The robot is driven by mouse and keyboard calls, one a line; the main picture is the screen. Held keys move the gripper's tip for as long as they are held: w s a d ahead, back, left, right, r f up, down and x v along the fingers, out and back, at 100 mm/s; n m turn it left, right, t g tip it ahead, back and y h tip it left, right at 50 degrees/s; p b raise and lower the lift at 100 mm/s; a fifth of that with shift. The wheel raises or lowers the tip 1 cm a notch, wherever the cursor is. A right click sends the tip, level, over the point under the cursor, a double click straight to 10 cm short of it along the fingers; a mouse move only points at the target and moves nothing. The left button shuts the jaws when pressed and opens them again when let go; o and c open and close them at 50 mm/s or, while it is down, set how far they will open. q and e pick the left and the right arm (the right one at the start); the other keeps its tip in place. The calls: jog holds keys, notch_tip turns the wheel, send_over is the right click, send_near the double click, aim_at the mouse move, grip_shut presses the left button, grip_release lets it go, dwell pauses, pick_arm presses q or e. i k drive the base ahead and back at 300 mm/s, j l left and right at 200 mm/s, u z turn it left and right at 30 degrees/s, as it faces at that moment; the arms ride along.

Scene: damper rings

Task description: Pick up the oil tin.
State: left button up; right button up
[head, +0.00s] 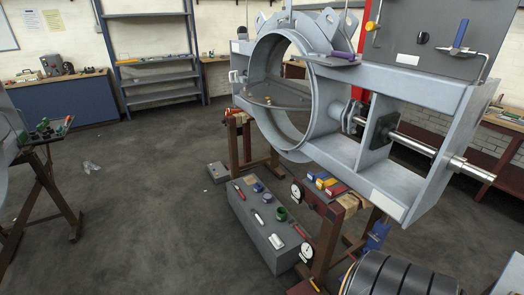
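I cannot make out a clear oil tin in the head view. A grey bench-like block (245,222) on the floor carries small items: a green round piece (281,213), a blue round piece (258,188), a white piece (277,241) and several slim tools. Small blue, yellow and red boxes (325,183) sit on the trestle beside it. Any of these is too small to identify as the tin. Neither of my grippers is in view.
A big grey damper frame with a ring (270,95) rests on wooden trestles (320,225). Floor (150,220) between is mostly clear.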

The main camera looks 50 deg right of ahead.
aim_at(281, 212)
jog(key=i+l+z, duration=0.1)
jog(key=i+z, duration=0.25)
jog(key=i, duration=0.65)
jog(key=i+j+z, duration=0.15)
jog(key=i+z, duration=0.15)
jog(key=i, duration=0.7)
jog(key=i+l+z, duration=0.1)
jog(key=i+z, duration=0.6)
jog(key=z, duration=0.25)
jog(key=i+j+z, duration=0.2)
jog(key=i+z, duration=0.4)
jog(key=z, duration=0.35)
jog(key=i+z, duration=0.2)
jog(key=z, duration=0.25)
